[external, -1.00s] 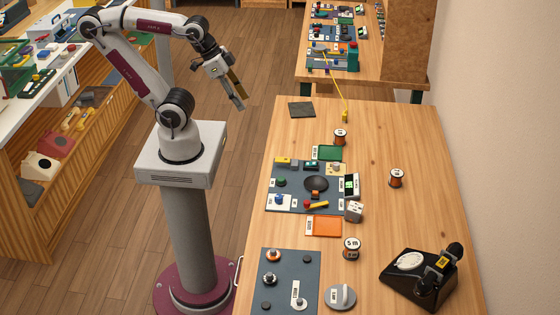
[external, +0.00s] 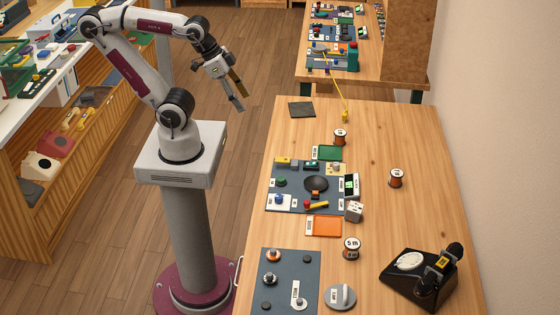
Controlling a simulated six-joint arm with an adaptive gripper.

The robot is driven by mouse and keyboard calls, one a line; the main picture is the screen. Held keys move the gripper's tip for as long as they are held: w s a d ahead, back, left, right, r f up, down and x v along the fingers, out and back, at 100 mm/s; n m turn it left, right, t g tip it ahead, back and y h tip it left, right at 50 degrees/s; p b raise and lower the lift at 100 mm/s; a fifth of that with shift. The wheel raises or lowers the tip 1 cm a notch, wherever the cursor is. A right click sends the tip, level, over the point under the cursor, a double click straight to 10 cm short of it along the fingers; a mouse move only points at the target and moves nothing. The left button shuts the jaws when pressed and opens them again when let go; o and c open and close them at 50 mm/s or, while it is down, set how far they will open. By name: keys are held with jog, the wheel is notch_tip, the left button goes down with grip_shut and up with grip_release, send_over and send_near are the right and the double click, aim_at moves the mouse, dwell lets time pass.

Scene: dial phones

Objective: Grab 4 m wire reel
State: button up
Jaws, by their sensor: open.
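Three small wire reels with orange-brown wire and white tops stand on the wooden table. One reel (external: 340,137) is at the back near the green tray, one reel (external: 396,177) stands alone to the right, and one reel (external: 351,248) in front is marked "5 m". The labels on the other two are too small to read, so I cannot tell which is the 4 m one. My gripper (external: 240,100) is open and empty, high up to the left of the table, away from all the reels.
A black dial phone (external: 410,285) stands at the front right. The table's right side is mostly clear.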

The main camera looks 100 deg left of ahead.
jog(key=w+f+n+t, duration=0.2)
jog(key=w+f, duration=0.2)
jog(key=w, duration=0.7)
jog(key=w+f+n+t, duration=0.15)
jog(key=w+f, duration=0.35)
jog(key=w, duration=0.6)
jog(key=n+t+y, duration=0.1)
jog(key=n+y, duration=0.3)
jog(key=y, duration=0.4)
send_near(337, 133)
jog(key=shift+w+d+r, duration=0.1)
jog(key=shift+d, duration=0.45)
jog(key=shift+w+d+r, duration=0.1)
jog(key=shift+d, duration=0.45)
jog(key=shift+s+a+f+t+y, duration=0.15)
jog(key=shift+s+a+f, duration=0.05)
jog(key=shift+a, duration=0.15)
jog(key=shift+s+a+f+t+y, duration=0.1)
jog(key=shift+s+a+f+y, duration=0.05)
jog(key=shift+a, duration=0.2)
jog(key=shift+w, duration=0.1)
jog(key=shift+x, duration=2.9)
jog(key=shift+a+f, duration=0.1)
jog(key=shift+x, duration=2.95)
